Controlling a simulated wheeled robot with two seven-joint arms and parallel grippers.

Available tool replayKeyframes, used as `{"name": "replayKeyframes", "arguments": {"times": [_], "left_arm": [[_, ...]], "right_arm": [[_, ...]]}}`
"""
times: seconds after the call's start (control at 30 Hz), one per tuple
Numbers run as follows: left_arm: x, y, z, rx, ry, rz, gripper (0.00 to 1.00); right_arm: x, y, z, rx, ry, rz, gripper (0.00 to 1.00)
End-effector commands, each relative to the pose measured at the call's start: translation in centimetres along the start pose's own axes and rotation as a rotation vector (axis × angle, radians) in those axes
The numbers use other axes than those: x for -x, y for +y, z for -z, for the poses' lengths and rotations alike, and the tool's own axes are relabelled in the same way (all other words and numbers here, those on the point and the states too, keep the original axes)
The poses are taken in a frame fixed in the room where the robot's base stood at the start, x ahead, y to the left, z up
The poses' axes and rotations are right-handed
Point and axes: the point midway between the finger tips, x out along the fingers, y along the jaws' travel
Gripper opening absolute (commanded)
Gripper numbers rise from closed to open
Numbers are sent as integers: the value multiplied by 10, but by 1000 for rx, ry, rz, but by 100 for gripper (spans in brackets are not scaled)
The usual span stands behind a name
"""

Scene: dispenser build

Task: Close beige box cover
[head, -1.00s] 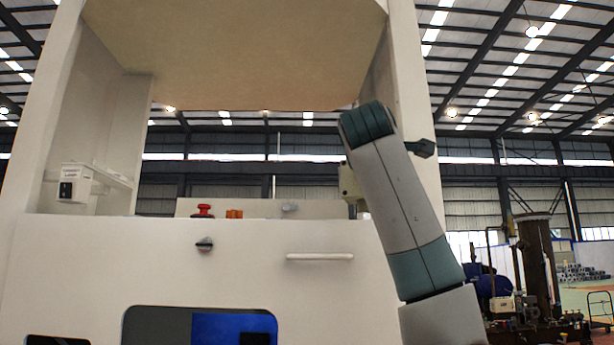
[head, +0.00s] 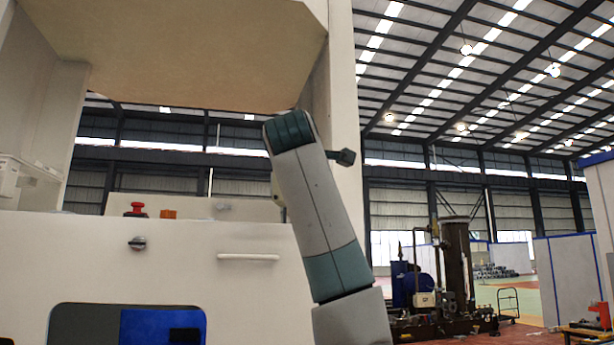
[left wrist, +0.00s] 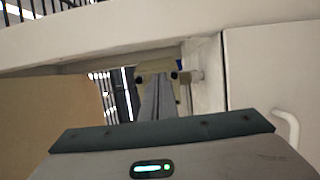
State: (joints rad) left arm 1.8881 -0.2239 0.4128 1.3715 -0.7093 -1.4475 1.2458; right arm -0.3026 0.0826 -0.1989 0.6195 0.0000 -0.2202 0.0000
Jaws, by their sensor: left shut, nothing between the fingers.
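The large beige panel (head: 190,50) at the top of the white machine shows its underside; it looks like the box cover and is raised open. A beige surface (left wrist: 50,105) also fills the left of the left wrist view. My left gripper (left wrist: 157,78) points away from the camera in the left wrist view, its fingers together and empty, close to a white wall. I cannot tell whether it touches anything. In the head view a grey and teal arm of mine (head: 315,205) rises in front of the machine's right post. Its gripper end is hidden behind it.
The white machine front (head: 60,250) carries a white bar handle (head: 248,257), a knob (head: 137,243) and a red button (head: 136,209). A blue screen (head: 160,325) is below. Brown pipework machinery (head: 455,265) stands at the right. Open hall floor lies beyond.

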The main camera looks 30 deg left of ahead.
Motion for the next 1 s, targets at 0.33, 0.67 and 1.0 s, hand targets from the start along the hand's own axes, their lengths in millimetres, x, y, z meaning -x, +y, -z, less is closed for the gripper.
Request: {"name": "replayKeyframes", "arguments": {"times": [0.33,0.67,1.0], "left_arm": [[7,-2,-28,-2,-1,-1,0],[20,-2,-72,-3,-3,0,0],[26,0,-96,-1,0,-1,0]], "right_arm": [[-13,-4,2,-1,3,4,46],[-29,-6,4,-1,8,6,46],[-34,-3,2,1,5,2,46]]}}
